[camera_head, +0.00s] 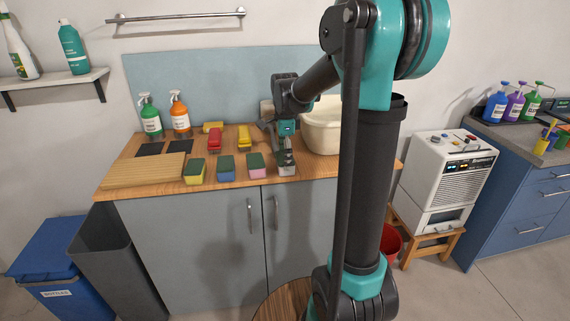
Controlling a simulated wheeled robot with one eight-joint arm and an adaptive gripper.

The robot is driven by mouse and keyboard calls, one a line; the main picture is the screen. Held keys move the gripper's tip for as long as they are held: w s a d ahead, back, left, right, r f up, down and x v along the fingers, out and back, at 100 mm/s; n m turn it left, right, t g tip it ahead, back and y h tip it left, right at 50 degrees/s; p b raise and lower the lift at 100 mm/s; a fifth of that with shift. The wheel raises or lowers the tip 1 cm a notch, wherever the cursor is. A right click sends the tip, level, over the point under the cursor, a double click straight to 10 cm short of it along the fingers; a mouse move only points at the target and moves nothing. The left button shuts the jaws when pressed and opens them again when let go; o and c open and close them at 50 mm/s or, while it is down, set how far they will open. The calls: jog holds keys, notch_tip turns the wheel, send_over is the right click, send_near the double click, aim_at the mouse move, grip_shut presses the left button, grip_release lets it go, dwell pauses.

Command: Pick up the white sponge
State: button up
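The white sponge (287,171) sits at the front edge of the wooden counter, at the right end of a row of sponges. It looks pale grey-white, and its top is partly hidden by my gripper. My gripper (286,158) points down right over the white sponge, with its fingers at or just above it. The fingers are too small and dark to tell whether they are open, shut or touching it.
Pink (256,173), blue (226,175) and yellow (194,179) sponges with green tops stand left of it. Behind are a red brush (214,141) and a yellow brush (244,138). A cream basin (322,133) stands close behind right. A ribbed board (143,171) lies left.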

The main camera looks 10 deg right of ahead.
jog(key=shift+f, duration=0.6)
jog(key=c, duration=0.7)
notch_tip(320, 180, up, 20)
jog(key=shift+o, duration=0.7)
jog(key=c, duration=0.4)
